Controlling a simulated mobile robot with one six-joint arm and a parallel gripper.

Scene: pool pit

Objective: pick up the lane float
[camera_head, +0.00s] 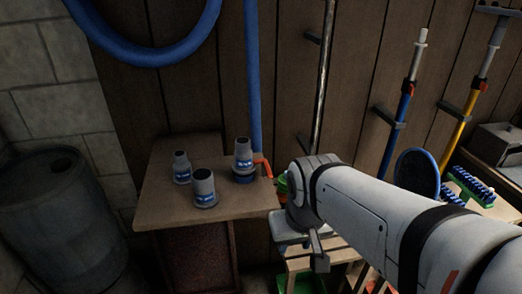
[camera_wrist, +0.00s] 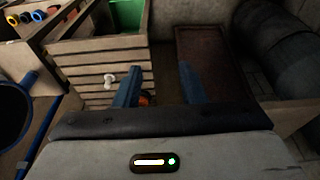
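My gripper (camera_wrist: 160,82) shows in the wrist view as two blue fingers set well apart, with nothing visible gripped between them. A small orange rounded object (camera_wrist: 147,99) shows low beside the left finger, partly hidden by it; it may be the lane float, but I cannot tell for sure. A small white knobbed piece (camera_wrist: 110,80) shows against the wooden slats to the left of the fingers. In the head view my arm reaches in from the right, and its wrist hides much of the area beside the table. A green and orange item (camera_head: 282,184) peeks out behind the wrist.
A wooden table (camera_head: 155,215) with several grey-and-blue containers stands left of my arm. A dark drum (camera_head: 62,225) stands at far left. A slatted wooden unit (camera_wrist: 85,70) holds a green bin (camera_wrist: 126,14). Poles and a blue-rimmed net (camera_head: 416,172) stand at right.

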